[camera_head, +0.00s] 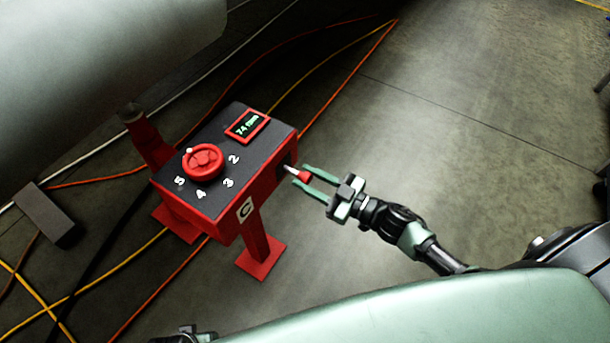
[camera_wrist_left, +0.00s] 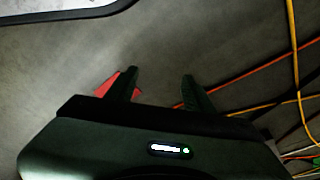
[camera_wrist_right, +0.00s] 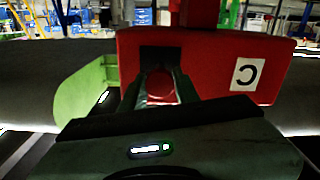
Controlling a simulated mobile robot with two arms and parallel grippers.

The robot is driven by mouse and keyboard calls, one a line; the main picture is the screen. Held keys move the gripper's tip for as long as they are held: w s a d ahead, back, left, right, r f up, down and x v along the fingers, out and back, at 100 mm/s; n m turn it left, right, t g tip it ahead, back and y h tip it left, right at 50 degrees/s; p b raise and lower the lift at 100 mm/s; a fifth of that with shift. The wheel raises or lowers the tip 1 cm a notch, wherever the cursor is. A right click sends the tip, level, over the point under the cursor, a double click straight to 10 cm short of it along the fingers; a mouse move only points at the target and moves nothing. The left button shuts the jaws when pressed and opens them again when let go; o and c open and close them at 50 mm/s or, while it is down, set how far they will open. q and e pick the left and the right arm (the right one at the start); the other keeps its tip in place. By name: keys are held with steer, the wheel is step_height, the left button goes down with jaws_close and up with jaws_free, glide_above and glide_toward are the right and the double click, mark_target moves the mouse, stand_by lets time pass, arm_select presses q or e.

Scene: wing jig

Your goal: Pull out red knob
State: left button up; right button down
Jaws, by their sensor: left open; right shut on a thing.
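The red knob (camera_head: 304,177) sits at the end of a pale shaft that comes out of the right side of the red control box (camera_head: 228,222). My right gripper (camera_head: 305,178) is shut on the knob, with one finger on each side of it. In the right wrist view the knob (camera_wrist_right: 160,88) shows between the fingers, in front of a dark opening in the box. My left gripper (camera_wrist_left: 160,80) is open and empty in the left wrist view, above the floor. In the head view only a small part of the left arm shows at the bottom edge.
The box top carries a red handwheel (camera_head: 203,161), numbers and a display (camera_head: 247,126) reading 74 mm. Cables (camera_head: 335,90) cross the floor behind and left of the box. A grey block (camera_head: 45,212) lies at left.

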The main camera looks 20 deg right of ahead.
steer(key=c, duration=1.1)
jaws_free()
steer(key=shift+s+d+f, duration=0.1)
steer(key=shift+s+d, duration=0.05)
steer(key=shift+s, duration=0.05)
arm_select(q)
steer(key=shift+d+r, duration=0.1)
arm_select(e)
steer(key=shift+o, duration=0.2)
steer(key=shift+s, duration=0.1)
steer(key=shift+s+d, duration=0.25)
steer(key=shift+d, duration=0.05)
arm_select(q)
steer(key=shift+s+f+p, duration=0.15)
steer(key=shift+s+f, duration=0.1)
steer(key=shift+f, duration=0.25)
steer(key=shift+s+f+p, duration=0.15)
steer(key=shift+s+f, duration=0.1)
steer(key=shift+f, duration=0.25)
arm_select(e)
steer(key=v, duration=0.7)
